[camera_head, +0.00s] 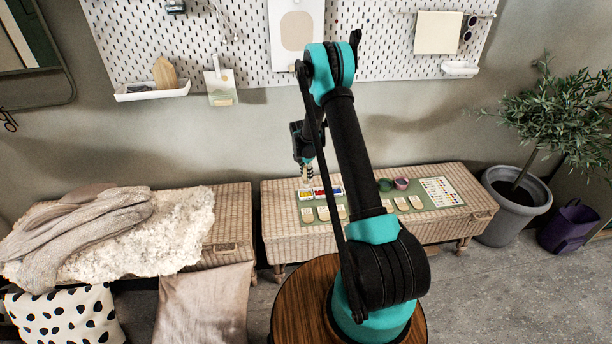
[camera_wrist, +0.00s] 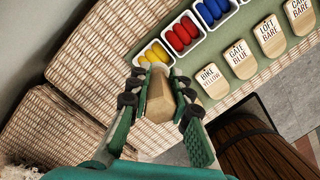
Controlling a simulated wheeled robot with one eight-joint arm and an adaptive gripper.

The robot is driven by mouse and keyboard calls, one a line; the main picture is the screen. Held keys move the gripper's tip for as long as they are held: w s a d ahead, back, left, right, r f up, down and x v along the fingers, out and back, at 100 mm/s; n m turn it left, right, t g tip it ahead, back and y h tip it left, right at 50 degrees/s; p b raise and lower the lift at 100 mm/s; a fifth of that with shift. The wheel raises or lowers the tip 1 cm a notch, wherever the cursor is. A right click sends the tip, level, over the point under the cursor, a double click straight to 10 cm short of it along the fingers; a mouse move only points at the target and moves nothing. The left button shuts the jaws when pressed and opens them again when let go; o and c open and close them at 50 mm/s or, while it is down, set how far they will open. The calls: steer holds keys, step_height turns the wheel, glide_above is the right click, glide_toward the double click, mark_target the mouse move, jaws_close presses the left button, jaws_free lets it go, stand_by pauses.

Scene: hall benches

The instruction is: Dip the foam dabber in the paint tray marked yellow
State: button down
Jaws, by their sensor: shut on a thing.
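My gripper (camera_wrist: 158,80) is shut on the foam dabber (camera_wrist: 159,103), whose pale wooden body shows between the fingers. The white paint tray with yellow paint (camera_wrist: 153,54) lies just beyond the dabber's far end in the wrist view. The dabber's foam end is hidden, so I cannot tell whether it touches the paint. In the head view my gripper (camera_head: 306,168) points down above the yellow tray (camera_head: 305,195), at the left end of the tray row.
A red paint tray (camera_wrist: 182,34) and a blue one (camera_wrist: 211,12) stand beside the yellow tray. Green (camera_head: 385,185) and pink (camera_head: 402,183) cups and a color chart (camera_head: 440,191) are farther right.

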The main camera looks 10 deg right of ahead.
mark_target(306, 184)
steer(key=shift+w+a+f+n, duration=0.1)
steer(key=shift+w+f+n, duration=0.45)
steer(key=shift+n, duration=0.35)
steer(key=shift+s+f, duration=0.15)
steer(key=shift+f, duration=2.8)
steer(key=shift+f, duration=0.2)
steer(key=shift+r, duration=3.5)
steer(key=d, duration=1.3)
